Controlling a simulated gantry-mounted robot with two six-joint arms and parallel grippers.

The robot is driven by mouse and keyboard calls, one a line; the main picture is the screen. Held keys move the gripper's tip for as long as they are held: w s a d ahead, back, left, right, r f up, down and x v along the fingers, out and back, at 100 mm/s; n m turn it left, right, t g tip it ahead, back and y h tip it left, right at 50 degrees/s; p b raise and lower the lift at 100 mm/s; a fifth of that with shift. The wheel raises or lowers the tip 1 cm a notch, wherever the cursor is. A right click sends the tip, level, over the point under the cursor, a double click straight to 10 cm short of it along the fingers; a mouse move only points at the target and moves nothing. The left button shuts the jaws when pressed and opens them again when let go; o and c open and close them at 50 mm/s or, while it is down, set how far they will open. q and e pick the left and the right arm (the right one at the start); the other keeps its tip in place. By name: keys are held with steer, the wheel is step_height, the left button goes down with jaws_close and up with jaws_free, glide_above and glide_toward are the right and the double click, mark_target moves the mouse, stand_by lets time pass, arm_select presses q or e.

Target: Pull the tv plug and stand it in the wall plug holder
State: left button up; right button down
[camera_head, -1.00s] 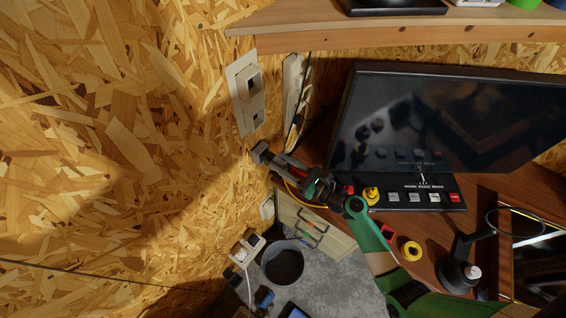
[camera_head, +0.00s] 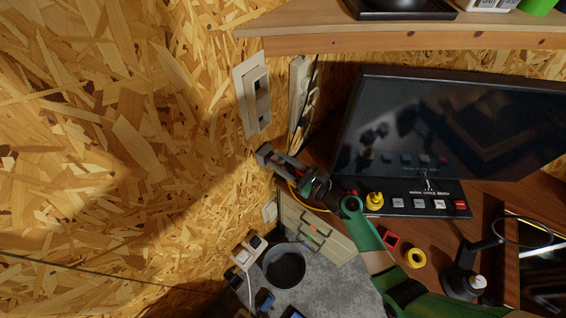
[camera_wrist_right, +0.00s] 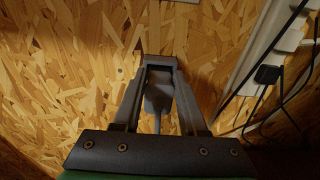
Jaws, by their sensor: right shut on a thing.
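My right gripper (camera_head: 266,156) is shut on a dark grey plug, beside the chipboard wall and just below a white wall plate. The plug (camera_wrist_right: 158,92) shows between the fingers in the right wrist view, with a thin cable end below it. It is clear of the plate. The white wall plate (camera_head: 252,100) carries a light raised unit with two dark openings; I cannot tell for sure whether this is the plug holder. My left gripper is not in view.
A white power strip (camera_wrist_right: 290,42) with a black plug (camera_wrist_right: 268,74) and cables is at the right. A TV (camera_head: 450,125) stands on the desk. A shelf (camera_head: 400,40) overhangs above. A dark bucket (camera_head: 285,268) and a lower white outlet (camera_head: 248,250) are below.

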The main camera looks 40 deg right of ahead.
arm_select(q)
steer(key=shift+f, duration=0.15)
arm_select(e)
steer(key=shift+w+a, duration=0.1)
steer(key=shift+w, duration=0.5)
steer(key=shift+c, duration=1.9)
jaws_free()
